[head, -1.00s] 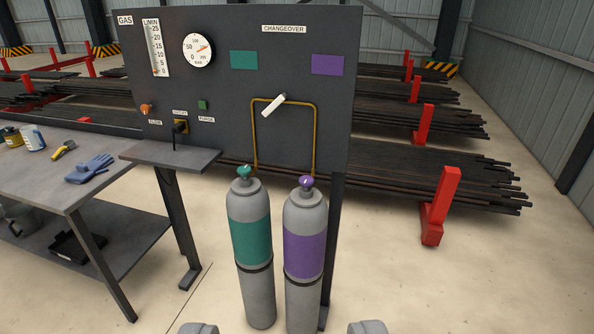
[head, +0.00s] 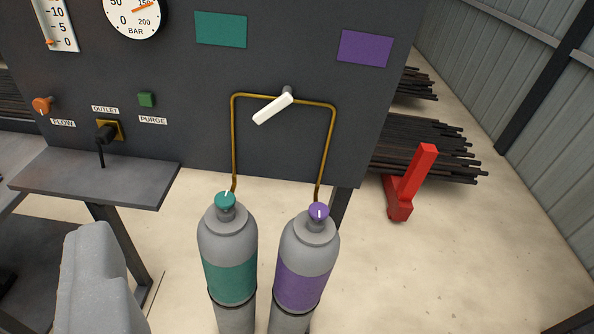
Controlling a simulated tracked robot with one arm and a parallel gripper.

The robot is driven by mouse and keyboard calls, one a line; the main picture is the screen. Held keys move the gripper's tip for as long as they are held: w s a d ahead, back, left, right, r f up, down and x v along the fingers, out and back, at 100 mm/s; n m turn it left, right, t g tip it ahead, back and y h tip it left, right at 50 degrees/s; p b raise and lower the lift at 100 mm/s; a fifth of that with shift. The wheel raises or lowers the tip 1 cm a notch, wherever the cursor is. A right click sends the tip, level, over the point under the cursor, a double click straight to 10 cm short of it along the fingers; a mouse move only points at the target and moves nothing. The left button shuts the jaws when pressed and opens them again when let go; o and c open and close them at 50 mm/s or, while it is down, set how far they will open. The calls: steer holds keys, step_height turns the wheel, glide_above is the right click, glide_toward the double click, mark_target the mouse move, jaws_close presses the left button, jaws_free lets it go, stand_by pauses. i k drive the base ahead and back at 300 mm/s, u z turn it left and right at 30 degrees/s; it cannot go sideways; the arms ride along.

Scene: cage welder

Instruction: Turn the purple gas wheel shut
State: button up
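The purple gas wheel (head: 319,212) is a small knob with a white mark, on top of the right grey cylinder (head: 309,255), which has a purple band. A teal wheel (head: 225,200) tops the left cylinder (head: 228,235), which has a teal band. Part of my gripper (head: 100,275) shows as one grey piece at the lower left, left of both cylinders in the picture and not overlapping the purple wheel. Its second finger and any gap are not visible.
A dark gas panel (head: 190,120) stands behind the cylinders, with a white changeover lever (head: 273,107) on brass pipes (head: 328,150). A small shelf (head: 95,178) juts out at left.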

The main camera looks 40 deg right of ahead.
mark_target(318, 210)
steer(key=z, duration=0.2)
steer(key=i, duration=0.85)
steer(key=z, duration=0.4)
